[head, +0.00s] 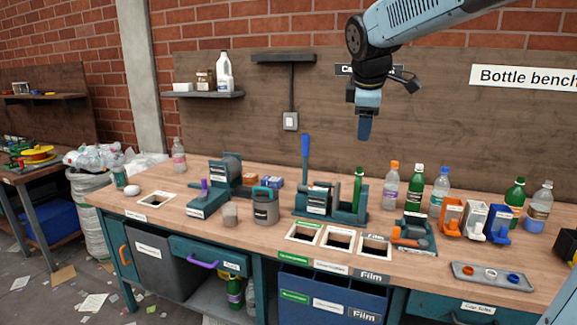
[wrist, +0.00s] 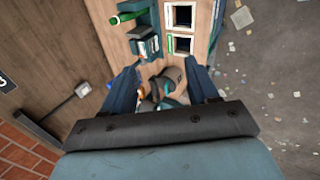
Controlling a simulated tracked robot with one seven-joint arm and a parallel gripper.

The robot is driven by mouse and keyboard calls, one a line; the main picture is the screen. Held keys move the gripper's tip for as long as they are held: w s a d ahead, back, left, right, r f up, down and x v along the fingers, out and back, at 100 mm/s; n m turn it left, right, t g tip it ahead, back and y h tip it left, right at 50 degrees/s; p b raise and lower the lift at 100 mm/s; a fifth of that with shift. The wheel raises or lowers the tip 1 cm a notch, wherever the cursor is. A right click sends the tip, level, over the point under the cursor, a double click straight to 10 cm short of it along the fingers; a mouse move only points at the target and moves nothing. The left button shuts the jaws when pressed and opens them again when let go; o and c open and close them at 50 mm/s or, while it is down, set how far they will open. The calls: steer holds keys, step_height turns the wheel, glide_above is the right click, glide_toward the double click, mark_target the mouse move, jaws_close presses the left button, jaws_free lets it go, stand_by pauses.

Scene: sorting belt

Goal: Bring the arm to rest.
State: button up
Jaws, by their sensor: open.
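My gripper (head: 366,127) hangs from my blue arm above the back of the bench in the head view, fingers pointing down. In the wrist view my gripper (wrist: 165,82) shows two dark blue fingers spread apart with nothing held between them. The wooden bench top (head: 240,238) lies well below it, and no object touches the fingers. Beyond the fingers the wrist view shows bench equipment and a green bottle (wrist: 130,14) lying sideways in the picture.
Bottles stand at the right, including one with an orange cap (head: 391,188). A blue lever (head: 305,158) rises from a bench device (head: 330,212) below my gripper. A shelf (head: 202,95) with a white jug (head: 224,72) is on the back panel. Air around my gripper is clear.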

steer(key=s+d+f+m, duration=0.2)
steer(key=s+f+m, duration=0.2)
steer(key=s, duration=0.4)
steer(key=s+d+f+m+y, duration=0.1)
steer(key=s+f+m, duration=0.3)
steer(key=s+m, duration=0.2)
steer(key=s+d+f+m, duration=0.2)
steer(key=s+m, duration=0.3)
steer(key=s, duration=0.6)
steer(key=shift+d+f, duration=0.35)
steer(key=shift+f, duration=0.55)
